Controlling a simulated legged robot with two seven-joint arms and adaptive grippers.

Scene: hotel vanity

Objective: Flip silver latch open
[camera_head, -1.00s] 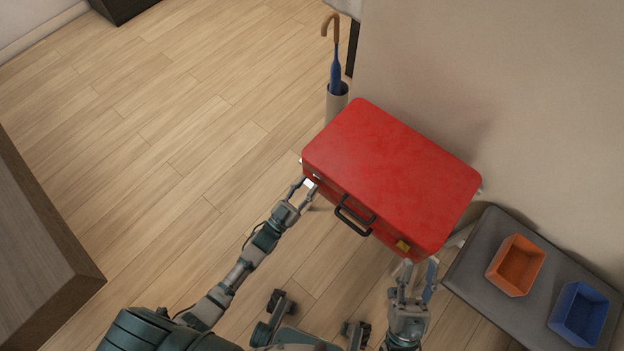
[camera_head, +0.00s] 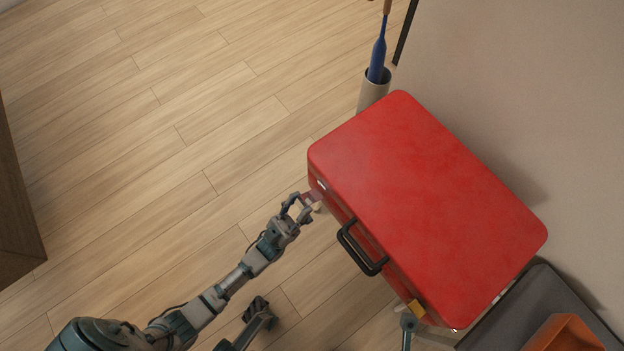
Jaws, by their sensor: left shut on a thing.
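The red suitcase (camera_head: 425,195) lies flat with its black handle (camera_head: 360,248) on the side facing me. The silver latch (camera_head: 322,186) is at the left end of that side, small and partly hidden by my fingers. My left gripper (camera_head: 307,200) is shut on the latch; a shiny, reddish-looking piece shows at its fingertips. The latch's exact angle is hard to tell. A gold latch (camera_head: 416,308) sits near the other end of the same side. Only a small grey-teal piece, apparently of my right gripper (camera_head: 408,322), shows below the gold latch; its jaws are not clear.
A dark grey bench (camera_head: 505,318) with an orange bin (camera_head: 565,335) stands at the lower right. A blue umbrella (camera_head: 379,55) stands in a pale holder (camera_head: 373,92) behind the suitcase, by the wall. A wooden furniture edge is at far left. The floor left of the suitcase is clear.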

